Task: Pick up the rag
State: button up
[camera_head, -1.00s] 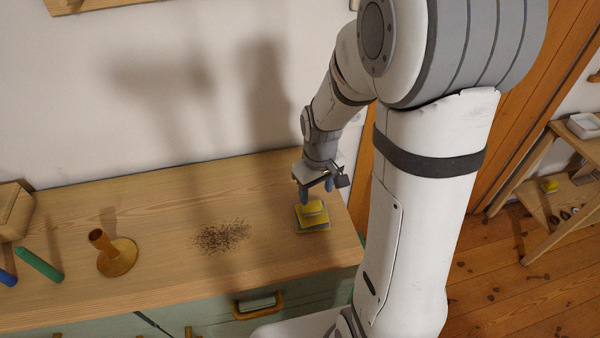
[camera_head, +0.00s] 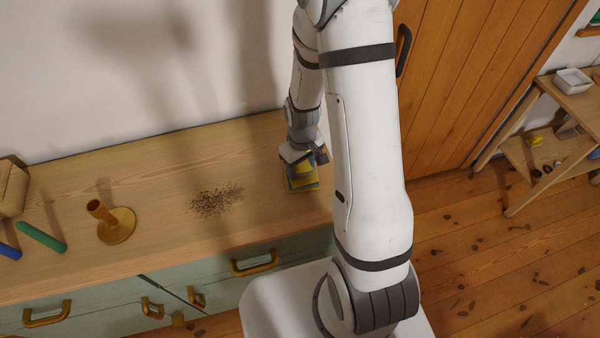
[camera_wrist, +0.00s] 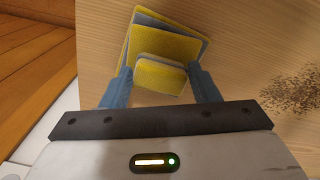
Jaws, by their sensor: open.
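The rag (camera_wrist: 172,40) is a yellow cloth with grey-blue layers, lying as a small stack with a smaller folded yellow piece on top. It sits near the right end of the wooden counter (camera_head: 150,165); in the head view the rag (camera_head: 302,183) is partly hidden by my arm. My gripper (camera_wrist: 162,90) is open, its two blue fingers on either side of the small top piece in the wrist view. In the head view my gripper (camera_head: 303,160) is low over the rag. I cannot tell whether the fingers touch it.
A patch of dark crumbs (camera_head: 217,198) lies left of the rag. Further left are a brown candlestick-like holder (camera_head: 116,224), a green stick (camera_head: 42,237), a blue stick (camera_head: 9,251) and a wooden box (camera_head: 12,188). A wall stands behind; a shelf (camera_head: 545,150) stands far right.

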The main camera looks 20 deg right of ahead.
jog(key=shift+f, duration=0.2)
jog(key=c, duration=1)
